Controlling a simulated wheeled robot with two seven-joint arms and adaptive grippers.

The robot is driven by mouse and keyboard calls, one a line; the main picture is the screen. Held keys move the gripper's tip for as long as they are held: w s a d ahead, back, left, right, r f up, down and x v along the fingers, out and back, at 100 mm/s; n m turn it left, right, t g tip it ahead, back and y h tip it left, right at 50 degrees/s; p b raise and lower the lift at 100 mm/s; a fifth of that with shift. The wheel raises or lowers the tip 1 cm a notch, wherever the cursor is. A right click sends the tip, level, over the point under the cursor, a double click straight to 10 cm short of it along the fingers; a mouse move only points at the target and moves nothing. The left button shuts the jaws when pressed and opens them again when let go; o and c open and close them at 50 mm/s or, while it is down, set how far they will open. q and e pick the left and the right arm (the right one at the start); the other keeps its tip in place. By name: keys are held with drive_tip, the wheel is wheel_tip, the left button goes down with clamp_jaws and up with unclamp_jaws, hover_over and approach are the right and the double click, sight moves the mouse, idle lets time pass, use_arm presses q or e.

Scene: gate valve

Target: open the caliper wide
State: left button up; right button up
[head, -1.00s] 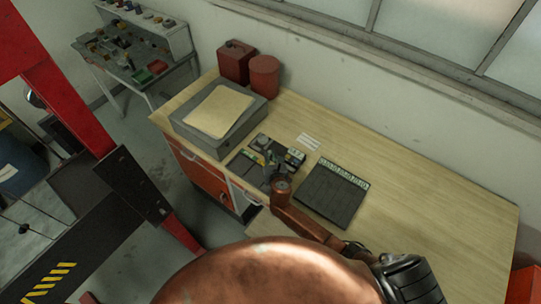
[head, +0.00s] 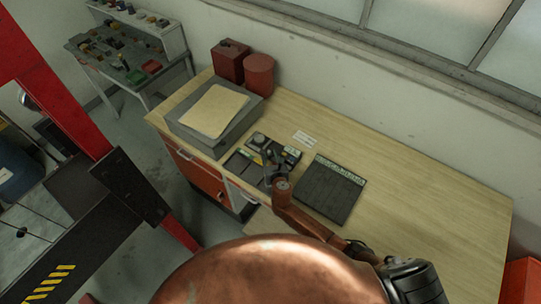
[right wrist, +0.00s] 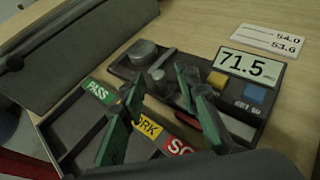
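The caliper, a dark unit with a display reading 71.5 (right wrist: 250,66), lies on the wooden bench in the right wrist view. It has yellow and blue buttons and a round grey knob (right wrist: 143,52). In the head view the caliper (head: 288,153) is small and partly hidden by my right gripper (head: 268,161). In the right wrist view the green-padded fingers of my right gripper (right wrist: 163,88) are apart, over the caliper's near side. I see nothing clearly held between them. Whether they touch the caliper's jaws is unclear. My left gripper is not in view.
A dark sorting tray (right wrist: 85,130) with PASS, rework and scrap labels adjoins the caliper. A white card (right wrist: 275,37) reads 54.0 and 53.6. A dark tray (head: 330,190) lies to the right, a grey box (head: 185,130) to the left. The bench's right side is clear.

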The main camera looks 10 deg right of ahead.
drive_tip(key=shift+s+r, duration=0.1)
drive_tip(key=shift+s, duration=0.2)
drive_tip(key=v, duration=1.1)
drive_tip(key=shift+s+a+r, duration=0.1)
drive_tip(key=shift+s+r, duration=0.05)
drive_tip(key=shift+s, duration=0.05)
